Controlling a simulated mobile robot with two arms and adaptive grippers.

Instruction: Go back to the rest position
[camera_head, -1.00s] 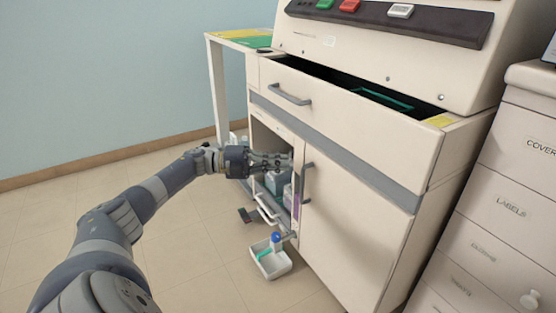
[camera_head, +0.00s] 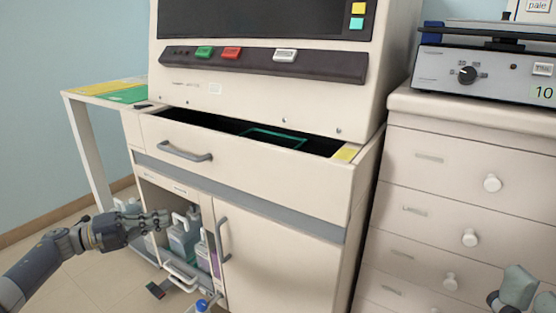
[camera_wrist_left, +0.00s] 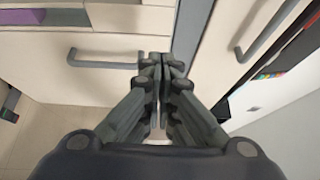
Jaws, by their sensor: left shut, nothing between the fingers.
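My left gripper (camera_head: 160,222) is at the lower left in the head view, in front of the open lower compartment of the cream staining machine (camera_head: 270,180). Its fingers are together and hold nothing. In the left wrist view the closed fingers of my left gripper (camera_wrist_left: 162,62) show in the middle, with cream panels and a grey bar handle beyond them. At the lower right of the head view, part of my right arm shows with a rounded grey-green end (camera_head: 518,288). Its fingers cannot be made out.
The top drawer (camera_head: 245,165) is partly open. Bottles (camera_head: 184,236) stand in the lower compartment. A blue-capped bottle (camera_head: 202,305) is at the bottom edge. A drawer cabinet (camera_head: 455,170) with an instrument (camera_head: 485,75) on top stands at the right. A side table (camera_head: 105,90) stands at the left.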

